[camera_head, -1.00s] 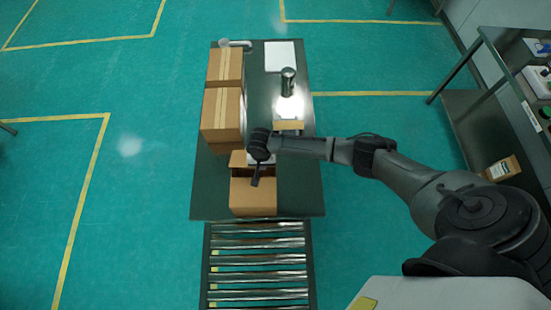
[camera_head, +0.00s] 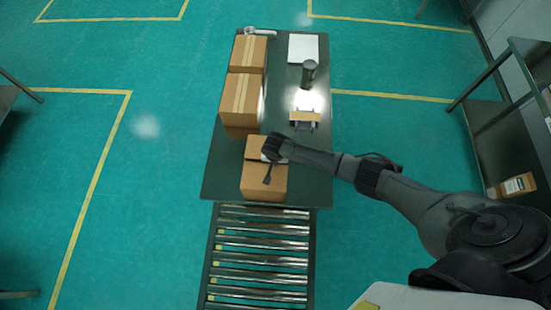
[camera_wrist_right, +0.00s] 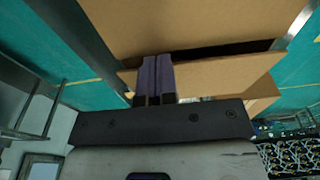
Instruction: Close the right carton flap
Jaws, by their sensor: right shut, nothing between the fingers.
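The brown carton (camera_head: 263,184) stands at the near end of the dark table, just before the rollers. Its top looks mostly covered by flaps in the head view. In the right wrist view a cardboard flap (camera_wrist_right: 215,58) stands slightly apart from a larger panel (camera_wrist_right: 190,22), with a dark gap between them. My right gripper (camera_head: 267,180) is over the carton. In the wrist view its fingers (camera_wrist_right: 155,78) are together and empty, at the flap's edge; I cannot tell whether they touch it. The wrist hides part of the carton top. My left gripper is not in view.
Two taped cartons (camera_head: 239,95) stand behind on the table's left side. A metal cylinder (camera_head: 309,72) and a small bracket-like device (camera_head: 304,117) are on the right side. A roller conveyor (camera_head: 258,255) adjoins the near edge. A shelf (camera_head: 500,125) stands far right.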

